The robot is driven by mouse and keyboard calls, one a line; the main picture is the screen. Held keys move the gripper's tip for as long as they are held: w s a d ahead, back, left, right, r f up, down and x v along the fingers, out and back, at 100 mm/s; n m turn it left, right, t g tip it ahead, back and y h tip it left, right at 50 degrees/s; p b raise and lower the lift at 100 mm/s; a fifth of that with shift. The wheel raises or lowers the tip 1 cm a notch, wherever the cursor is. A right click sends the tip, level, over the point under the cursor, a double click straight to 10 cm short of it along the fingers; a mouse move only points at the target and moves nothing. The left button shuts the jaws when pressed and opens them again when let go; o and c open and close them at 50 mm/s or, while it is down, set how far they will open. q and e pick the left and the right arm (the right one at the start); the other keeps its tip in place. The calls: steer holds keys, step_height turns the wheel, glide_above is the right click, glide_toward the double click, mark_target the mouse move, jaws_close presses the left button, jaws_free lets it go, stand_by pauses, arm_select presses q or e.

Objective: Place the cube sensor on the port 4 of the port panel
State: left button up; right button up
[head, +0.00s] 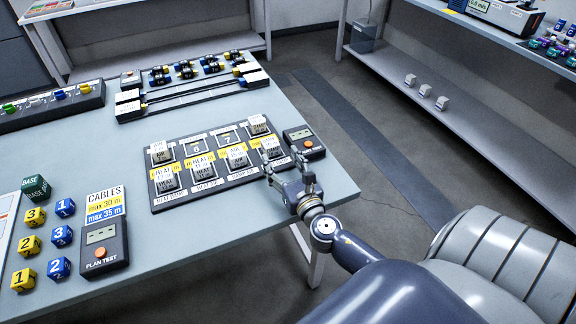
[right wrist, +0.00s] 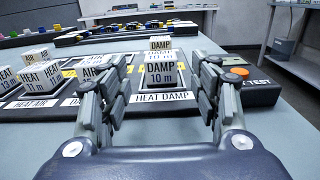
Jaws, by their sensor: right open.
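The port panel (head: 187,197) is a dark board with two rows of ports on the table. White-and-grey cube sensors fill the front row, and the far row holds cubes at both ends. The cube sensor marked DAMP 10 m (right wrist: 160,74) sits upright at the front-right port, above a HEAT DAMP label. The port's number is covered. My right gripper (head: 274,164) is open at the panel's front-right corner. In the right wrist view its fingers (right wrist: 160,95) stand left and right of this cube, with gaps on both sides. My left gripper is not in view.
A PLAN TEST box (head: 104,248) and numbered yellow and blue cubes lie front left. A second test box (head: 304,143) stands close right of the panel. A long rack (head: 190,88) lies behind. The table's right edge (head: 350,182) is near my right arm.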

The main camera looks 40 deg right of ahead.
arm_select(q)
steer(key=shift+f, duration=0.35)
arm_select(e)
steer(key=shift+v, duration=1.95)
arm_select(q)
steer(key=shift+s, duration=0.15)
